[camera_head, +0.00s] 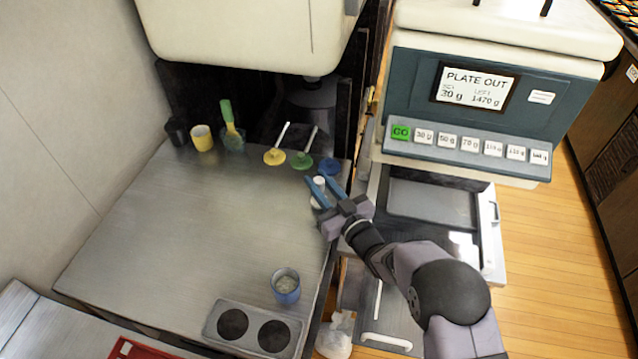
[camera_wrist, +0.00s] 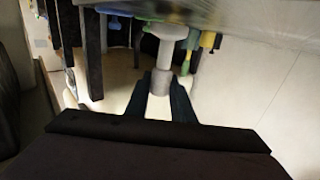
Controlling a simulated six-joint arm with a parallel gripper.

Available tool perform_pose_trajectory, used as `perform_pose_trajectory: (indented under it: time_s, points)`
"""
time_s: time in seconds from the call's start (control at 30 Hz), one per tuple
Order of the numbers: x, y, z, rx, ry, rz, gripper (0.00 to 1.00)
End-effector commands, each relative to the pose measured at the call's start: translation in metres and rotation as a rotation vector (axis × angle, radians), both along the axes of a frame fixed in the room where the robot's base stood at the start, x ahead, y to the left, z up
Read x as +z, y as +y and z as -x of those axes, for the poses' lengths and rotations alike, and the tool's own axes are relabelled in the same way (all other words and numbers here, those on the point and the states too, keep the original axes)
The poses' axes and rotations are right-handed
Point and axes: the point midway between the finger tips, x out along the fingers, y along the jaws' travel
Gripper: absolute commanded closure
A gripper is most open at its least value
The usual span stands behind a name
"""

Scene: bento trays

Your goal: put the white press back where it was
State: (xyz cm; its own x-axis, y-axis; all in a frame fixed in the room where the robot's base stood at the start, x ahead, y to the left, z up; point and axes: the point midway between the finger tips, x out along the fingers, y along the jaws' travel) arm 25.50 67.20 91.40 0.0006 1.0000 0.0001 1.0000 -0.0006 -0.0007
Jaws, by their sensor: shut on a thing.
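The white press (camera_head: 319,181) is between the blue fingers of my gripper (camera_head: 317,187), near the right edge of the steel counter. In the wrist view the white press (camera_wrist: 166,32) shows its wide flange and a grey end between the fingertips (camera_wrist: 172,90). My gripper is shut on it. Whether the press touches the counter cannot be told. Just behind it stand a blue press (camera_head: 329,167), a green press (camera_head: 302,161) and a yellow press (camera_head: 274,156) in a row along the counter's back edge.
A black cup (camera_head: 176,132), a yellow cup (camera_head: 202,138) and a cup with a green brush (camera_head: 229,125) stand at the back left. A blue cup (camera_head: 286,287) stands near a two-hole grey holder (camera_head: 252,328) in front. The counter's middle (camera_head: 190,215) is clear. The dispenser (camera_head: 470,110) stands right.

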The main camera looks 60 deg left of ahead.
Motion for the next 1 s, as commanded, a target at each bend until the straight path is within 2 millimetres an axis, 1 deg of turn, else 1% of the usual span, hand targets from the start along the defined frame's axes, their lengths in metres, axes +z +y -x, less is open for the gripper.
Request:
perform_pose_trajectory:
  time_s: [0.13,0.4,0.57,0.6,0.63,0.67,1.0]
  points:
    - [-0.009,0.000,0.000,0.000,0.000,-0.002,0.96]
    - [-0.009,0.000,0.000,0.000,-0.001,-0.002,0.96]
    - [-0.014,0.000,0.000,0.000,-0.001,-0.002,0.96]
    - [-0.013,0.000,0.000,0.000,-0.001,0.000,0.69]
    - [-0.013,0.000,0.000,0.000,0.000,0.000,0.62]
    - [-0.013,0.000,0.000,0.000,0.000,0.000,0.60]
    - [-0.011,0.000,0.000,0.000,-0.001,0.000,0.60]
